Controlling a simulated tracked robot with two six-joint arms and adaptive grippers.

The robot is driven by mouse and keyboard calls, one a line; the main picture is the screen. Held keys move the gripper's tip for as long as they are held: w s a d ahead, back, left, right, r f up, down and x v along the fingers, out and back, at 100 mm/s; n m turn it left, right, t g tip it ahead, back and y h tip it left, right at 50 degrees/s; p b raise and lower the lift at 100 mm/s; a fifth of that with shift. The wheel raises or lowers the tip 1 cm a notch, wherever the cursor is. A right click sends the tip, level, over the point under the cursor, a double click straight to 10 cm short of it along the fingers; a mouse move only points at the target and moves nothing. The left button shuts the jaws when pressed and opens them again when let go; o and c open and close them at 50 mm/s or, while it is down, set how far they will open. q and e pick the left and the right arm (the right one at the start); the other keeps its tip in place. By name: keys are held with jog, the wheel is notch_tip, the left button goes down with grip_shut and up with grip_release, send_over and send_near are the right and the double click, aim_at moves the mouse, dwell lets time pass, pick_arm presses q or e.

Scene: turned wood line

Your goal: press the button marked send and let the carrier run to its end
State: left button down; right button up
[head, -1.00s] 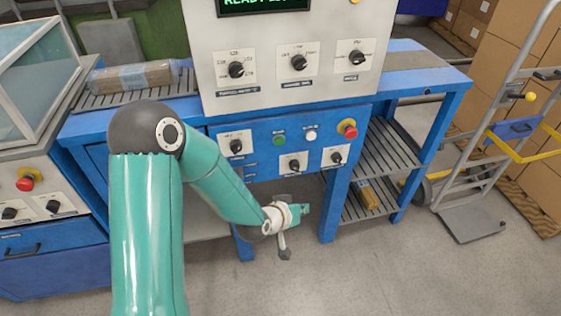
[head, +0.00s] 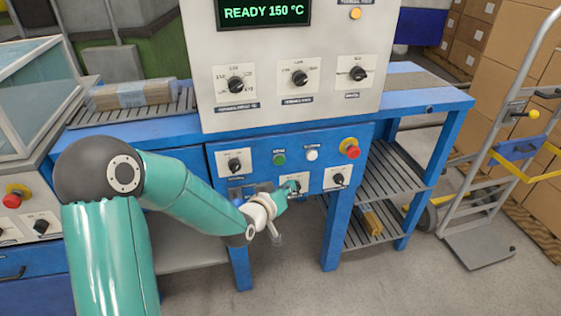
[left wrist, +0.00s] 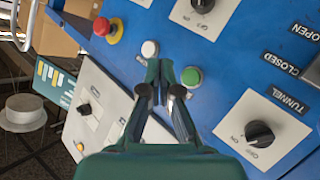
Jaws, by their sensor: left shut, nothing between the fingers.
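A green button (head: 279,159) and a white button (head: 312,154) sit side by side on the blue front panel (head: 352,131). Their small labels are too blurred to read, so I cannot tell which is marked send. My left gripper (head: 290,188) is shut and empty, below the buttons and in front of a knob plate. In the left wrist view its fingertips (left wrist: 166,66) appear between the white button (left wrist: 149,48) and the green button (left wrist: 191,76). I cannot tell whether they touch the panel. I cannot make out a carrier. My right gripper is not in view.
A red stop button (head: 350,149) and several knobs are close by on the panel. The display (head: 263,12) reads READY 150 °C. A wrapped package (head: 133,93) lies on the left rollers. A hand truck (head: 490,165) stands at the right.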

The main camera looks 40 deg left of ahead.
aim_at(280, 160)
pick_arm(q)
jog(key=shift+w+a+p, duration=0.2)
jog(key=shift+w+a, duration=0.95)
jog(key=shift+a, duration=0.2)
jog(key=shift+w+a+p, duration=0.2)
jog(key=shift+w+a, duration=0.95)
jog(key=shift+a, duration=0.2)
jog(key=shift+a, duration=0.1)
jog(key=shift+w+a+b, duration=0.2)
jog(key=shift+w+b, duration=0.05)
jog(key=shift+b, duration=0.05)
